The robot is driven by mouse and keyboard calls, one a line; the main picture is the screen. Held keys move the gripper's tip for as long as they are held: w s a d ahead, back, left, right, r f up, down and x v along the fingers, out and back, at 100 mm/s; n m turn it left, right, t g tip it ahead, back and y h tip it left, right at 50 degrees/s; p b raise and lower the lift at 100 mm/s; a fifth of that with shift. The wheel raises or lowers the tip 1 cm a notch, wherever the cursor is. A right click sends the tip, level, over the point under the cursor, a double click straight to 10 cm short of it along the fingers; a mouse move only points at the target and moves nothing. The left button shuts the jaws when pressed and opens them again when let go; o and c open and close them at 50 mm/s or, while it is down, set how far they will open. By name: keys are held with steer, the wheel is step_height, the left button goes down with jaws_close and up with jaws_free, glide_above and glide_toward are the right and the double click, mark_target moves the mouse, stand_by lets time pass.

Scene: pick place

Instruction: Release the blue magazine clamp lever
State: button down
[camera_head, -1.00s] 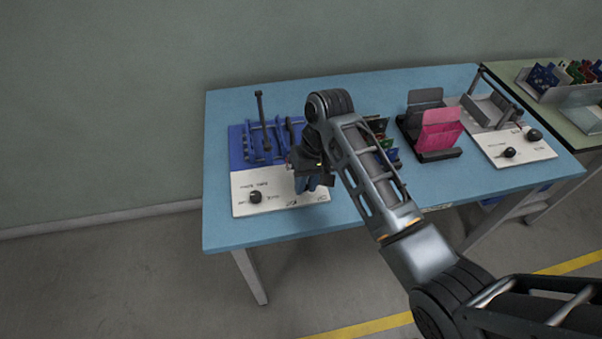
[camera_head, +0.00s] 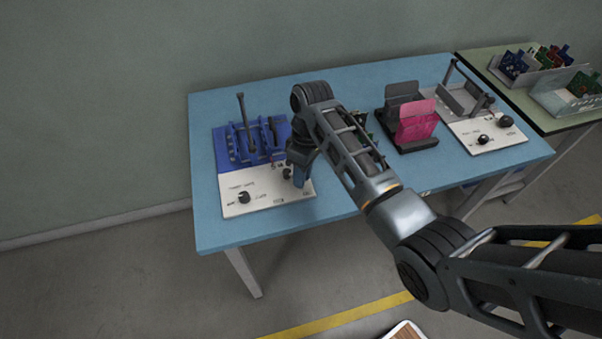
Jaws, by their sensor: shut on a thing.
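The blue magazine (camera_head: 226,150), a slotted fixture, sits on the back part of a station at the left of the blue table. Its dark clamp lever (camera_head: 243,118) stands nearly upright above it, apart from my gripper. My gripper (camera_head: 299,168) points down over the right side of the station, to the right of the lever. It is shut on a small blue piece (camera_head: 301,179), which shows below the fingers. The arm hides the magazine's right edge, and the fingertips are too small to see clearly.
A white panel (camera_head: 262,198) with a dark knob (camera_head: 244,197) fronts the station. To the right stand a black holder (camera_head: 411,145) with a pink plate (camera_head: 416,124) and a second white-panelled station (camera_head: 490,134). A green table (camera_head: 545,118) bears trays of coloured boards.

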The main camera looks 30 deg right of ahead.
steer(key=shift+w+r, duration=0.1)
stand_by(0.3)
steer(key=c, duration=1)
jaws_free()
steer(key=r, duration=0.2)
steer(key=d+r, duration=0.1)
steer(key=r, duration=0.4)
steer(key=shift+w+d+r, duration=0.2)
steer(key=shift+w+r, duration=0.05)
steer(key=shift+w, duration=0.1)
